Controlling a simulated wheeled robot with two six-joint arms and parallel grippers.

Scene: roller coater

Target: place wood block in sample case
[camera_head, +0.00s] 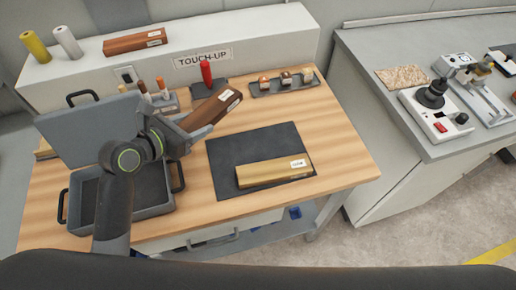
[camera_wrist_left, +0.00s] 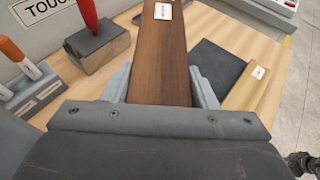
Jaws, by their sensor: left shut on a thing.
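My left gripper (camera_head: 201,128) is shut on a dark brown wood block (camera_head: 214,106) with a white label, held tilted above the table. In the left wrist view the block (camera_wrist_left: 160,50) lies between the two fingers. The grey sample case (camera_head: 154,211) stands open on the left of the table, its lid (camera_head: 80,128) raised at the back. My left arm hides part of the case. A light wood block (camera_head: 270,173) with a label lies on the dark mat (camera_head: 229,150). A reddish-brown block (camera_head: 133,42) lies on the back ledge. My right gripper is not in view.
A red-handled tool (camera_head: 206,73) stands in a holder behind the held block. A rack of small samples (camera_head: 281,83) and a holder with several markers (camera_head: 161,98) stand near the ledge. The table's right end (camera_head: 345,160) is bare. Lab devices (camera_head: 435,105) stand on the right counter.

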